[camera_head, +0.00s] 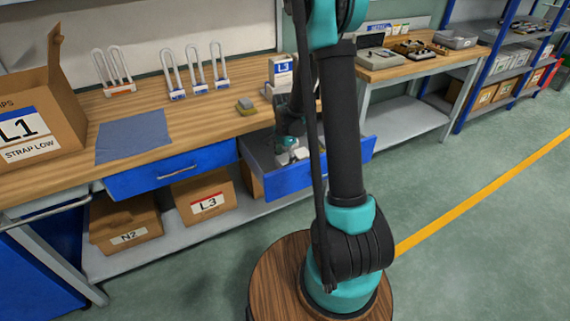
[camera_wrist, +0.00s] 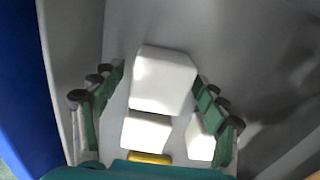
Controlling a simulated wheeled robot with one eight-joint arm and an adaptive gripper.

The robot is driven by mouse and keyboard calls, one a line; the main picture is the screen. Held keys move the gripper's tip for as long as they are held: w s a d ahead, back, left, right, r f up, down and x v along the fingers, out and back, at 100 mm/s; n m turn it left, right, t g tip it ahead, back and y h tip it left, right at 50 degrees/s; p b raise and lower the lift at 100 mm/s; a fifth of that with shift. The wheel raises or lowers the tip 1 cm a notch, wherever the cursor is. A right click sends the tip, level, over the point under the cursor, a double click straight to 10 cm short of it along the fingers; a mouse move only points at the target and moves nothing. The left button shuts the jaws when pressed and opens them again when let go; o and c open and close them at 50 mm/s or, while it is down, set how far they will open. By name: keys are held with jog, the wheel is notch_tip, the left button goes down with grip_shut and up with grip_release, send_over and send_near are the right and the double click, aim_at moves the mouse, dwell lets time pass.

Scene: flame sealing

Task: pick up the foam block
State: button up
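A large white block (camera_wrist: 163,80), apparently the foam block, lies in the open blue-fronted drawer (camera_head: 290,181). In the wrist view it is between and partly beyond my fingertips, closer to the right one. Two smaller white pieces, one in the middle (camera_wrist: 146,131) and one at the right (camera_wrist: 199,140), are nearer my palm. In the head view small white pieces (camera_head: 298,154) show in the drawer, partly hidden by my gripper (camera_head: 288,152). My gripper (camera_wrist: 160,85) is open, its green fingers spread wide, reaching down into the drawer. I see no clear grip on the block.
The drawer's walls are close around my gripper; its blue front (camera_wrist: 22,90) is at the left in the wrist view. A yellow item (camera_wrist: 150,158) shows near my palm.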

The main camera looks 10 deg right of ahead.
jog(key=c, duration=0.7)
jog(key=shift+r, duration=0.15)
